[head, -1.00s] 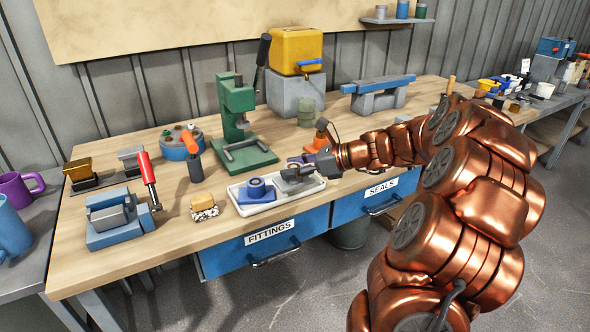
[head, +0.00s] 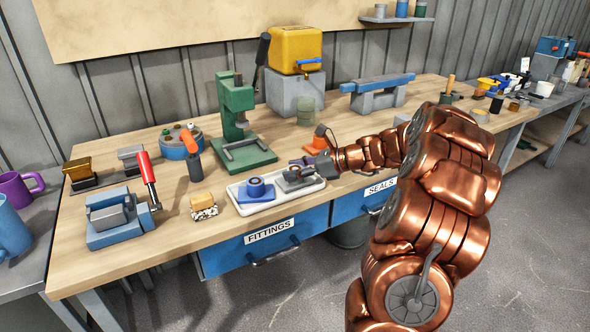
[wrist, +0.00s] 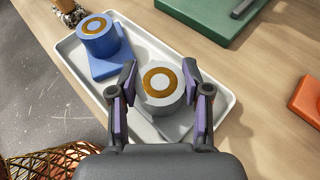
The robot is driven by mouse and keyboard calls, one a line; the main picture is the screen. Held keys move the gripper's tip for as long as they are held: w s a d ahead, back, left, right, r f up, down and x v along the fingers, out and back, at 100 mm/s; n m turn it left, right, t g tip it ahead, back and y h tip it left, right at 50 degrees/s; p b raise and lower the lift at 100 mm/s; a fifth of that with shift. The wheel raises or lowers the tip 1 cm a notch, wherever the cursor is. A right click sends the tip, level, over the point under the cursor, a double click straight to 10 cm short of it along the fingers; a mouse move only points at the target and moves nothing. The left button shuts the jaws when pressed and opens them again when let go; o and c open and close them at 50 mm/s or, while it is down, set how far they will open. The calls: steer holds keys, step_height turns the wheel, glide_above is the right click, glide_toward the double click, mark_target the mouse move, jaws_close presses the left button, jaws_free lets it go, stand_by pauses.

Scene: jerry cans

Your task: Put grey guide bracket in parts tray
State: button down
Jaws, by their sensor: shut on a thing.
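The grey guide bracket (wrist: 161,86) has a round boss with a brass-coloured ring on top. In the wrist view it is between the fingers of my gripper (wrist: 160,78), which is shut on it. The bracket also shows in the head view (head: 297,180), at the right half of the white parts tray (head: 262,207). It is inside the tray's outline, low over or on its floor; I cannot tell if it touches. My gripper in the head view (head: 306,163) reaches in from the right. A blue bracket (wrist: 100,42) of similar shape lies in the tray beside it.
A green press (head: 240,130) stands behind the tray. An orange object (head: 321,138) is near my gripper on the right. A yellow and speckled block (head: 203,206) sits left of the tray. Blue drawers (head: 265,250) are below the bench edge.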

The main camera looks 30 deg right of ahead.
steer(key=c, duration=0.5)
jaws_free()
steer(key=v, duration=1.2)
steer(key=shift+r, duration=0.1)
